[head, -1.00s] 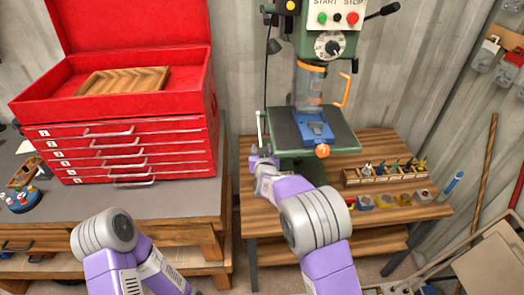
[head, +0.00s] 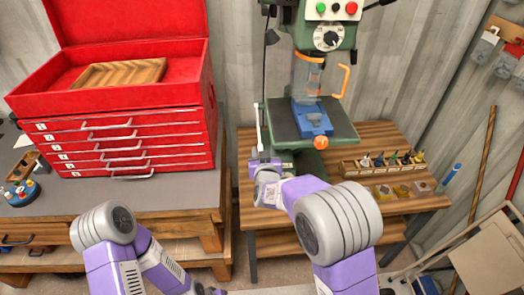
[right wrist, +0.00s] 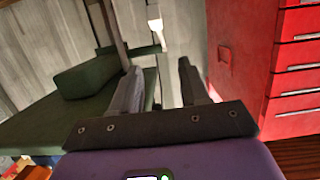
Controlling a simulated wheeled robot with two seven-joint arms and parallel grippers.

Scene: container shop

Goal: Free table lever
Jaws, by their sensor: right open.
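The drill press (head: 325,65) stands on the wooden bench, with a green table (head: 285,122) carrying a blue vise (head: 312,118). A pale, thin table lever (head: 258,126) stands upright at the left edge of that table. My right gripper (head: 264,158) is just below and in front of the lever; in the head view I cannot tell whether they touch. In the right wrist view my right gripper (right wrist: 158,80) is open, its two fingers apart with nothing clearly held between them. The green table (right wrist: 50,125) lies to the left there.
A red tool chest (head: 130,130) stands left of the press and is close on the right in the wrist view (right wrist: 240,60). A bit rack (head: 380,163) and small blocks sit on the bench (head: 400,205). An orange-handled guard (head: 342,80) hangs above the vise.

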